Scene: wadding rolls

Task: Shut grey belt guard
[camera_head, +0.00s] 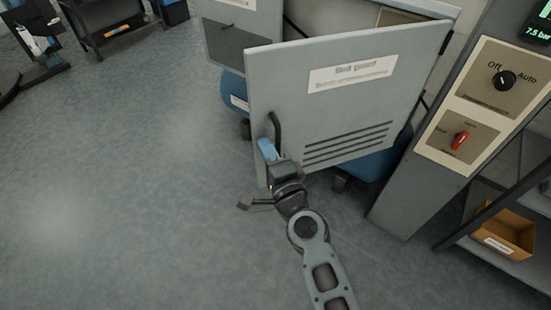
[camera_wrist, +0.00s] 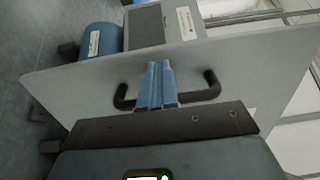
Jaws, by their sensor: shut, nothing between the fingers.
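The grey belt guard (camera_head: 352,90) is a flat hinged panel with a white label and slotted vents, standing swung open from the machine in the head view. Its dark bar handle (camera_head: 275,130) is near the panel's left edge. My gripper (camera_head: 268,150) is at the handle, with its blue fingers close together. In the wrist view the guard's face (camera_wrist: 75,88) fills the middle, and the handle (camera_wrist: 211,86) shows on both sides of my gripper (camera_wrist: 155,70). The fingers are shut with nothing between them and overlap the handle's middle. I cannot tell whether they touch it.
A control panel (camera_head: 490,100) with a rotary switch and a red switch stands to the right. A shelf (camera_head: 520,255) with a cardboard box (camera_head: 497,235) is below it. Another grey panel (camera_head: 240,40) stands behind the guard. The floor (camera_head: 120,190) to the left is clear.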

